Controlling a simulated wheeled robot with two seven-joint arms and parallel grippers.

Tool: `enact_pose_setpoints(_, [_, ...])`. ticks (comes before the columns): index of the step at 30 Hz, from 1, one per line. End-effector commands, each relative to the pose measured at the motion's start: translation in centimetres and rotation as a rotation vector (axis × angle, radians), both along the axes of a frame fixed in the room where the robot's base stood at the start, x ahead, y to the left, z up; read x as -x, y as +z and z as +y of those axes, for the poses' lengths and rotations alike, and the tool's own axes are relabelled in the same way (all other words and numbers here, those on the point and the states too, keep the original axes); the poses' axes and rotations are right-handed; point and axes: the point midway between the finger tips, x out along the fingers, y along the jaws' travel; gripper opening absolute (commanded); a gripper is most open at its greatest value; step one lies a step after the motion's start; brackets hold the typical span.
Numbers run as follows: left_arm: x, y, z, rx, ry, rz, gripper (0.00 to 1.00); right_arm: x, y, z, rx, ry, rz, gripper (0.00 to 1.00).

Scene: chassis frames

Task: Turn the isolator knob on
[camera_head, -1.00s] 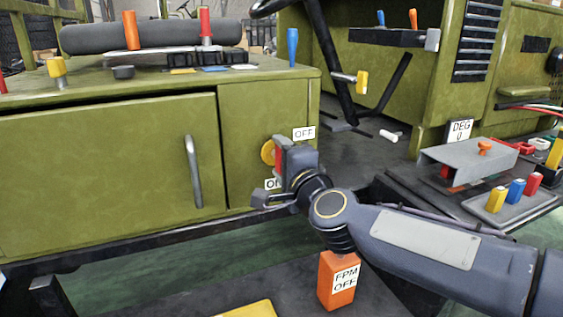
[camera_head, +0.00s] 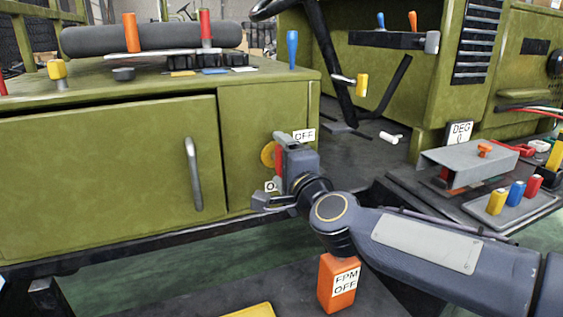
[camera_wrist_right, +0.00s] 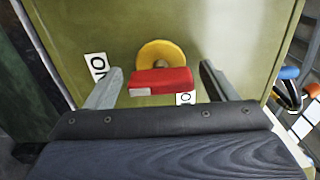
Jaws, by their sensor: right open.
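The isolator knob shows in the right wrist view as a red bar handle (camera_wrist_right: 160,82) on a round yellow base (camera_wrist_right: 162,52), on the green cabinet front. An ON label (camera_wrist_right: 97,66) is left of it, and a partly hidden label (camera_wrist_right: 186,98) is at its lower right. In the head view the yellow base (camera_head: 268,154) peeks out beside my right gripper (camera_head: 270,172), below the OFF label (camera_head: 304,135). My right gripper is open, its fingers (camera_wrist_right: 162,88) on either side of the red handle with gaps visible. My left gripper is not in view.
A cabinet door with a grey handle (camera_head: 193,173) is left of the knob. An orange FPM OFF block (camera_head: 338,282) stands below my right arm. A grey tray with coloured pegs (camera_head: 514,203) is at the right. Coloured levers stand on the cabinet top.

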Motion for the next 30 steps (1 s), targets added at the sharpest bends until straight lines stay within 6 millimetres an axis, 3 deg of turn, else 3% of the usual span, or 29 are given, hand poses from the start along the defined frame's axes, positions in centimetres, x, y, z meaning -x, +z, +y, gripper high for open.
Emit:
enact_pose_setpoints(15, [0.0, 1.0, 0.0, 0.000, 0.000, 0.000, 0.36, 6.7, 0.1, -2.8, -0.001, 0.000, -0.001, 0.78])
enact_pose_setpoints(26, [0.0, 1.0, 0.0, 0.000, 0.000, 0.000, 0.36, 7.1, 0.0, -2.9, 0.000, 0.000, 0.000, 0.78])
enact_pose_setpoints(30, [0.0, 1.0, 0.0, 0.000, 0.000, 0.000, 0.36, 7.7, -0.6, -4.1, 0.070, 0.022, -0.006, 0.78])
